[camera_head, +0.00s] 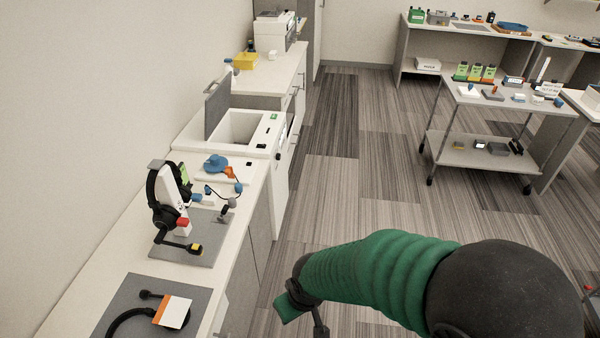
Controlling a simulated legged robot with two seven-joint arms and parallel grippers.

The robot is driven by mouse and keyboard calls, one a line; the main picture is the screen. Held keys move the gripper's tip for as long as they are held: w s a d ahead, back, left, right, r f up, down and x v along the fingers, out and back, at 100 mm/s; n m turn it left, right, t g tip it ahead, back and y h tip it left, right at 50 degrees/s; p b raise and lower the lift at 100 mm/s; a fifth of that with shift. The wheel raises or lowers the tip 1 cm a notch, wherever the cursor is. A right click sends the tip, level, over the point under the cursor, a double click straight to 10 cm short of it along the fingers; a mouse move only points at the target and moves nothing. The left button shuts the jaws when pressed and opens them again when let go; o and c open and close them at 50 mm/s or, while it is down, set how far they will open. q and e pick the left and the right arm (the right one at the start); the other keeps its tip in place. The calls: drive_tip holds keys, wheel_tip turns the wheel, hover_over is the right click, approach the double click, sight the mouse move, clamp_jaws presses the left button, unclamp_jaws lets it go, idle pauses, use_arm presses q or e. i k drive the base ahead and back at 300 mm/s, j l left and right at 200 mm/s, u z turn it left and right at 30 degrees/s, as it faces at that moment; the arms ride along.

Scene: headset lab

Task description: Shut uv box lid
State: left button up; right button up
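The white UV box (274,132) stands on the counter along the left wall, with its inside showing from above. Its grey lid (218,106) stands upright, open, on the wall side of the box. My green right arm comes in from the lower right. Its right gripper (303,308) is low in front of the counter, apart from the box and lid, and its lower part is cut off by the picture's edge. I cannot tell whether it is open. My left gripper is not in view.
A black headset on a white stand (173,200) sits on a grey mat nearer on the counter. A blue and orange item (218,165) lies between it and the box. Another headset (128,322) lies closer. A white cart (490,105) stands at right; the floor between is free.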

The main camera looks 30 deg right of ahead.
sight(216, 104)
drive_tip(key=z, duration=0.55)
drive_tip(key=i+l+u, duration=0.3)
drive_tip(key=i+l, duration=1.8)
